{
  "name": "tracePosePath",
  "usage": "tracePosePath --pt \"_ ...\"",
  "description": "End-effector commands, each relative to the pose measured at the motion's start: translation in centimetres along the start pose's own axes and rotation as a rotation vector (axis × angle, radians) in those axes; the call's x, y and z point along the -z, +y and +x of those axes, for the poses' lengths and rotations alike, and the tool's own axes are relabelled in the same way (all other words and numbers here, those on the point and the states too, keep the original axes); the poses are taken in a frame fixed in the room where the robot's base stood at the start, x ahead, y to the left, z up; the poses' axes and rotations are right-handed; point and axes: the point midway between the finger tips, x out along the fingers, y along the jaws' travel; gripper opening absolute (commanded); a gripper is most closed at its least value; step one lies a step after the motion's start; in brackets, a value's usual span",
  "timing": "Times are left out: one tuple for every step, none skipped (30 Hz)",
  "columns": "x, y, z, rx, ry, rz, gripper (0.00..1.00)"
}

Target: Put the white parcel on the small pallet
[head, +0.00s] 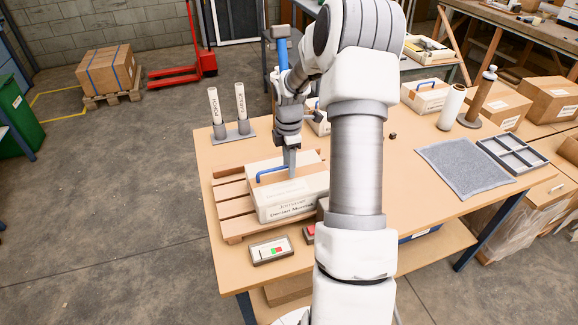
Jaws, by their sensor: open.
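The white parcel (295,205), with printed labels and a blue handle on top, sits on the small pallet (229,190) of wooden slats on the worktable. Slats show to its left and behind it, and my arm hides the area to its right. My gripper (291,172) points down at the parcel's top beside the blue handle. It is open, and the picture does not show whether its fingers touch the parcel or handle.
A holder with two labelled tubes (241,102) stands behind the pallet, and a small device (271,250) lies in front. Another white parcel (425,96), a grey mat (465,166), a divided tray (513,155) and cardboard boxes (497,103) are on the right.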

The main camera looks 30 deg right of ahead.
Motion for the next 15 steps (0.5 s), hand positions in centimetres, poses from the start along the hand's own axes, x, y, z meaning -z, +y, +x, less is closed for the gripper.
tracePosePath --pt "-0.1 0.1 -0.9 -0.004 -0.001 0.001 0.43" --pt "-0.1 0.1 -1.4 -0.004 -0.002 0.001 0.43" --pt "-0.1 0.1 -2.3 -0.005 -0.002 0.001 0.43" --pt "-0.1 0.1 -2.9 -0.005 -0.002 0.001 0.43" --pt "-0.1 0.1 -3.6 -0.005 -0.002 0.002 0.43" --pt "-0.1 0.1 -4.5 -0.006 -0.002 0.002 0.43" --pt "-0.1 0.1 -5.2 -0.005 -0.002 0.001 0.43" --pt "0.0 0.1 -5.9 -0.005 -0.002 0.0 0.43" --pt "0.0 0.1 -6.7 -0.004 -0.002 0.0 0.43" --pt "0.0 0.1 -7.3 -0.005 -0.002 0.0 0.43" --pt "0.0 0.1 -7.9 -0.004 -0.001 0.0 0.43" --pt "0.0 0.1 -8.6 -0.004 -0.001 0.001 0.43" --pt "0.0 0.0 -9.0 -0.003 -0.001 0.001 0.43" --pt "0.0 0.0 -9.4 -0.002 -0.001 0.001 0.43" --pt "0.0 0.1 -9.9 -0.003 -0.001 0.001 0.43"
